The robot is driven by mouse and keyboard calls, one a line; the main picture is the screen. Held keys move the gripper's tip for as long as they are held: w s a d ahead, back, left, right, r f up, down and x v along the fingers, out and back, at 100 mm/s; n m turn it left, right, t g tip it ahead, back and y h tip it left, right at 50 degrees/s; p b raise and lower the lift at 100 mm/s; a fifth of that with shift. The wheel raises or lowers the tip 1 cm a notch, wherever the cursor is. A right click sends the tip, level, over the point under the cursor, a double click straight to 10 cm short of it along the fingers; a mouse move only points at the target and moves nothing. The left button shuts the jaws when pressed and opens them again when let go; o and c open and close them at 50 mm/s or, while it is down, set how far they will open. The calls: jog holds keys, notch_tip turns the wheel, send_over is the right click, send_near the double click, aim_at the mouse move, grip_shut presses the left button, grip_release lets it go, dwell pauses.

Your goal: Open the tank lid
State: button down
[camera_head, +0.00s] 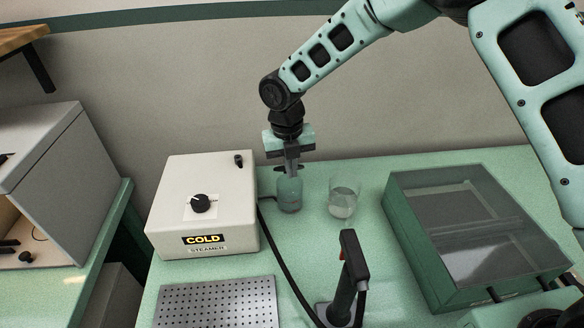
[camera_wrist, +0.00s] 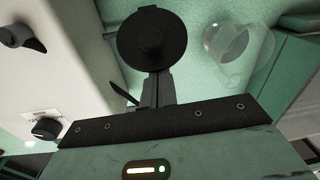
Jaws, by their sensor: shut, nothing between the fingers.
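The white steamer box (camera_head: 200,205) stands on the green counter, with a black dial (camera_head: 200,203) and a "COLD" label. A small black cap-like part (camera_head: 238,160) is on its top at the back right corner; it also shows in the wrist view (camera_wrist: 20,38). I cannot tell whether this is the tank lid. My gripper (camera_head: 291,168) is shut and empty, pointing down over a small bottle (camera_head: 290,195) right of the steamer. In the wrist view, a round black top (camera_wrist: 150,40) lies just beyond my fingers (camera_wrist: 155,88); contact is unclear.
A clear glass beaker (camera_head: 343,198) stands right of the bottle. A green case with a clear top (camera_head: 455,225) is at the right. A black upright handle (camera_head: 348,270) with a cable is in front. A perforated metal plate (camera_head: 218,302) lies at the front left.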

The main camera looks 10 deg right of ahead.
jog(key=shift+w+d+r, duration=0.1)
jog(key=shift+w+d, duration=0.05)
jog(key=shift+w, duration=0.5)
jog(key=shift+w+r+p, duration=0.4)
jog(key=shift+r+p, duration=0.05)
jog(key=shift+p, duration=0.25)
jog(key=shift+w+a+r+p, duration=0.1)
jog(key=shift+w+r+p, duration=0.2)
jog(key=shift+w, duration=0.35)
jog(key=shift+w+a+r+p, duration=0.15)
jog(key=shift+w+p, duration=0.1)
jog(key=shift+w, duration=0.4)
jog(key=shift+g, duration=0.7)
jog(key=w+p, duration=0.1)
jog(key=w, duration=0.3)
jog(key=shift+w+d+f, duration=0.1)
jog(key=shift+w, duration=0.2)
